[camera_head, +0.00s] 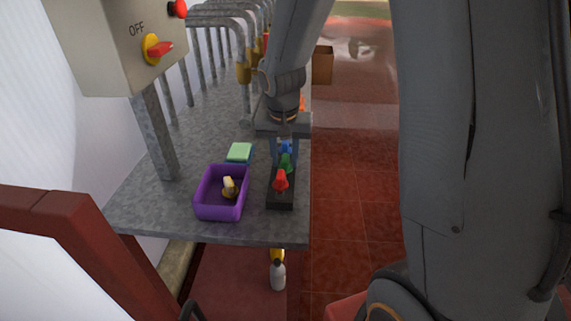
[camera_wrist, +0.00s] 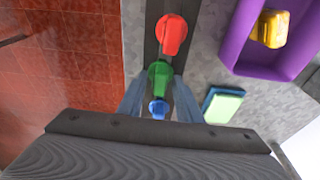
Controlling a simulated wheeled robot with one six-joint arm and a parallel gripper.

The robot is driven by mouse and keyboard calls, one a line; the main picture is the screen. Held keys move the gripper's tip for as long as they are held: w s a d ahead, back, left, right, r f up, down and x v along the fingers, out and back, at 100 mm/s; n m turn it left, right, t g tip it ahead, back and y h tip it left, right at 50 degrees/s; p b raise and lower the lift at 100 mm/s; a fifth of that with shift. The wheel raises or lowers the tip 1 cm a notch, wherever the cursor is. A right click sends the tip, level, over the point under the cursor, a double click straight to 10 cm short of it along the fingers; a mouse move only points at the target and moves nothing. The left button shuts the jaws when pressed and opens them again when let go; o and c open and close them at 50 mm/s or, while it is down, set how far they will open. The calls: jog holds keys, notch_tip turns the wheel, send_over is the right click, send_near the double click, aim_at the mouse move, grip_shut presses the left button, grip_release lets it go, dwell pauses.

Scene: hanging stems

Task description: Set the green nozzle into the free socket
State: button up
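The green nozzle (camera_head: 286,164) stands in a black rack (camera_head: 281,199), between a red nozzle (camera_head: 281,181) and a blue nozzle (camera_head: 287,147). In the wrist view the green nozzle (camera_wrist: 160,78) lies between my gripper's fingers (camera_wrist: 158,85), with a visible gap on each side. The blue nozzle (camera_wrist: 158,108) shows nearer the palm, the red nozzle (camera_wrist: 172,34) farther out. My gripper (camera_head: 284,160) is open and points down over the rack. Bent grey stems with yellow ends (camera_head: 243,73) hang beyond; I cannot make out which socket is free.
A purple box (camera_head: 221,210) holding a yellow piece (camera_head: 229,187) stands left of the rack. A green and blue sponge (camera_head: 240,152) lies behind it. A switch box (camera_head: 115,45) on a post rises at the left. The grey counter (camera_head: 160,215) ends just right of the rack.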

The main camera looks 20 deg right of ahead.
aim_at(284, 155)
grip_shut()
jog(key=shift+s, duration=0.1)
jog(key=shift+s+a+f, duration=0.1)
jog(key=shift+f, duration=0.1)
dwell(0.4)
jog(key=shift+a+p, duration=0.2)
jog(key=shift+p, duration=0.15)
jog(key=shift+r, duration=0.15)
jog(key=shift+w+r+p, duration=0.25)
jog(key=shift+r+p, duration=0.6)
jog(key=shift+r, duration=0.2)
jog(key=shift+r+p, duration=1)
jog(key=shift+r, duration=0.3)
jog(key=shift+d, duration=0.1)
